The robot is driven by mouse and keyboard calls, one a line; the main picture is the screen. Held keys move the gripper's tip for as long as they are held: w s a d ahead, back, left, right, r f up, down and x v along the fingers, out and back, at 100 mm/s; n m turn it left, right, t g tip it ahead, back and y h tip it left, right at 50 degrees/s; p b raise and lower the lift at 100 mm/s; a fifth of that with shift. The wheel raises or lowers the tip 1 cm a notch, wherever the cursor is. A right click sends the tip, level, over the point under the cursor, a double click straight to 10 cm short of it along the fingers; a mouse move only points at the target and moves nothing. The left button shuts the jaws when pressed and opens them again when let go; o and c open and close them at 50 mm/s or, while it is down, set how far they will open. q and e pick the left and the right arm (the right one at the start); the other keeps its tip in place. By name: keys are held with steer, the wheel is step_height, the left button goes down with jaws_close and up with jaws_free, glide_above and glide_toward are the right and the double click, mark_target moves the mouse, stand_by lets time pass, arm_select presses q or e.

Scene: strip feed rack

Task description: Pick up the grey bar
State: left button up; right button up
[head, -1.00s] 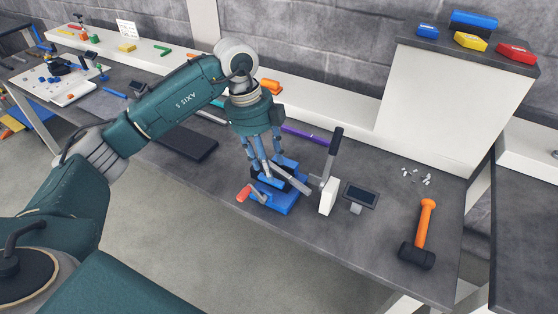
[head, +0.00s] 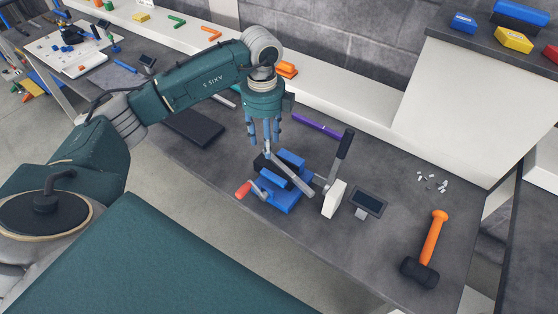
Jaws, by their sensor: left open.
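A grey bar (head: 294,178) lies slanted across the blue vise (head: 282,199) on the dark bench, its far upper end near my left fingertips. My left gripper (head: 266,148) points down just above and behind the vise, fingers apart. From this angle I cannot tell whether a finger touches the bar's far end. The bar shows no lift from the vise. A second light grey strip (head: 223,97) lies farther back, partly hidden behind my left arm. My right gripper is out of view.
A black-handled lever with a white block (head: 334,199) and a small screen (head: 368,202) stand right of the vise. An orange mallet (head: 432,249) lies farther right. A purple strip (head: 317,125) and a dark mat (head: 194,127) lie behind and left.

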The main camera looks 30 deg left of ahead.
mark_target(279, 164)
arm_select(q)
step_height(279, 164, down, 4)
steer(key=shift+w+r+p, duration=0.15)
steer(key=shift+p, duration=0.7)
steer(key=shift+f, duration=0.35)
steer(key=shift+c, duration=0.8)
jaws_close()
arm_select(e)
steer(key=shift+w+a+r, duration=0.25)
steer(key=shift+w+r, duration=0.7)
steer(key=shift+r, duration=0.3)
arm_select(q)
steer(key=shift+w+r, duration=0.1)
steer(key=shift+r, duration=0.1)
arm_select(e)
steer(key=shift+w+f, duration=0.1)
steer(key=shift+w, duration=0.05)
